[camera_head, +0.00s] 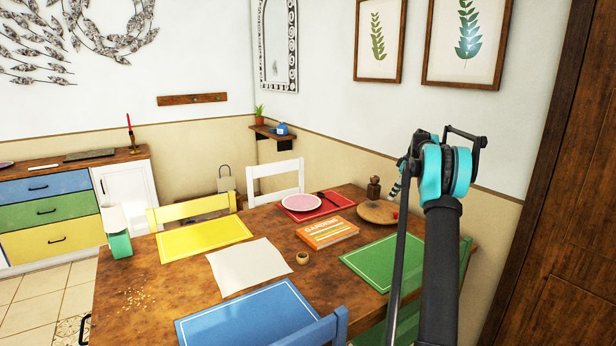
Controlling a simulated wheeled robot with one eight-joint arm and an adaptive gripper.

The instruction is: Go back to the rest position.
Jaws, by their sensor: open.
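My arm rises at the right of the head view, with a black link and a teal joint. My gripper cannot be made out; the end of the arm is not visible past the joint. The wooden table (130,290) stands in front of me, and the arm shows in front of its right side.
The table holds yellow (204,239), blue (248,318), red (314,210) and green (362,262) placemats, a pink plate (302,202), an orange book (327,233), a white sheet (248,266) and a round board (376,212). Chairs surround it. A dark wooden door (565,230) stands right.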

